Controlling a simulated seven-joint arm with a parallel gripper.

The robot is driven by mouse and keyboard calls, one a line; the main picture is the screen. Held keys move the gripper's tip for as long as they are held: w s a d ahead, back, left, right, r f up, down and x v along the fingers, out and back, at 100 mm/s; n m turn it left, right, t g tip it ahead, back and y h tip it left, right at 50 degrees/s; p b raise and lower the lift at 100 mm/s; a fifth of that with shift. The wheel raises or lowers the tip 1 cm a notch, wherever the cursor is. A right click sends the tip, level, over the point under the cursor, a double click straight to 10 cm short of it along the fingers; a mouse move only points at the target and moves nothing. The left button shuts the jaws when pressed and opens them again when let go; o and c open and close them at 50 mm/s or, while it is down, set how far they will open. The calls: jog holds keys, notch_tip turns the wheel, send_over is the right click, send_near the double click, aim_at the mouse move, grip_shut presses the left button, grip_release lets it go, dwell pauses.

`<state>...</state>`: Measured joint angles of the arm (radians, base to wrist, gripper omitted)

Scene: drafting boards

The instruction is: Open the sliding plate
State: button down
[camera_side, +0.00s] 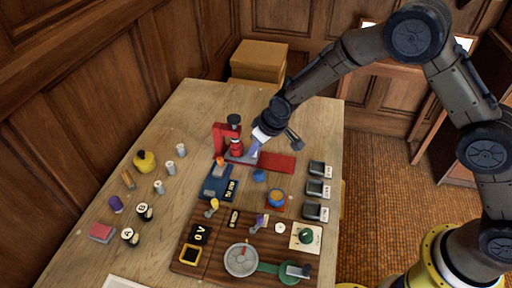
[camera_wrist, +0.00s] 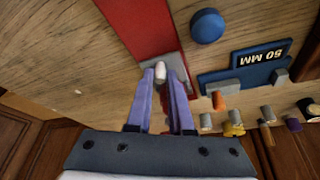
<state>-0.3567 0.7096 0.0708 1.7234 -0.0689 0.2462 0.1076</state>
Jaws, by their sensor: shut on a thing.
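A red base (camera_side: 278,162) lies flat near the far part of the board table, with a red upright frame at its left end. A grey plate (camera_wrist: 181,62) sits at the end of the red strip (camera_wrist: 138,25) in the wrist view and carries a small pale knob (camera_wrist: 160,72). My gripper (camera_side: 252,154) reaches down to this fixture from the upper right. In the wrist view its two purple fingers (camera_wrist: 161,75) are closed about the knob. The fingers and arm partly hide the plate in the side view.
A blue block marked 50 MM (camera_side: 217,184) and a blue round knob (camera_side: 259,176) stand close in front. Black trays (camera_side: 316,190) line the right. A brown panel (camera_side: 213,250) with dials and switches lies nearer. Small pegs and a yellow bottle (camera_side: 145,162) stand left.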

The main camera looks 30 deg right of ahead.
jog(key=s+d, duration=0.7)
jog(key=shift+s+d, duration=0.1)
jog(key=c, duration=0.8)
grip_release()
jog(key=v, duration=1.4)
jog(key=shift+f, duration=0.1)
